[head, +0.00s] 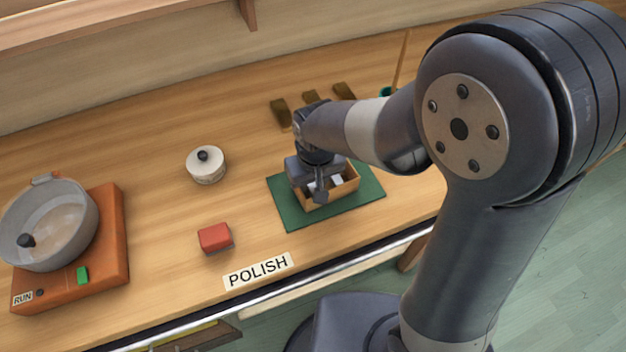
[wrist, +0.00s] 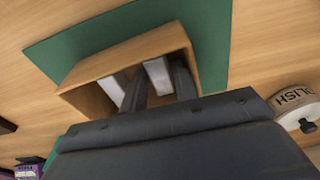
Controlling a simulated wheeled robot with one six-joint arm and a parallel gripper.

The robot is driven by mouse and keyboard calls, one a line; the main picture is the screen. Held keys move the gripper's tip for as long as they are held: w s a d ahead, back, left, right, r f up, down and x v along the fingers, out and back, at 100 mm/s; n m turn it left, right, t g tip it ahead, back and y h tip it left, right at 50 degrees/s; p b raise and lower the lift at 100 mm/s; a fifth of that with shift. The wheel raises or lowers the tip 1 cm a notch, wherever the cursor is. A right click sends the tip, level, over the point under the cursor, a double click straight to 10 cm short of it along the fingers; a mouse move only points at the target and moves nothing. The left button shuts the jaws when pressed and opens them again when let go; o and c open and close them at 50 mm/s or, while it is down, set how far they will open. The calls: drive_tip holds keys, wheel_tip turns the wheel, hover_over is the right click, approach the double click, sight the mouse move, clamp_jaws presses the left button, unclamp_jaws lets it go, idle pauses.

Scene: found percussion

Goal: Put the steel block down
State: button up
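A small open wooden box (head: 343,194) sits on a green mat (head: 372,188), and the box (wrist: 90,73) also shows in the wrist view. Two pale metallic pieces stand in it, a left one (wrist: 113,87) and a right one (wrist: 157,73); which is the steel block I cannot tell. My gripper (head: 319,192) reaches down into the box. In the wrist view, my gripper's dark fingers (wrist: 160,82) stand either side of the right piece. Whether they press on it is unclear. Its lower parts are hidden.
A red block (head: 215,238) and a white lidded pot (head: 206,166) stand left of the mat. Several brown pieces (head: 281,112) lie behind. A POLISH label (head: 257,271) marks the front edge.

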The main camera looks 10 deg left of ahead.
drive_tip(key=shift+r, duration=0.15)
wheel_tip(320, 180, up, 12)
drive_tip(key=s, duration=0.1)
drive_tip(key=shift+d, duration=0.35)
drive_tip(key=shift+s, duration=0.1)
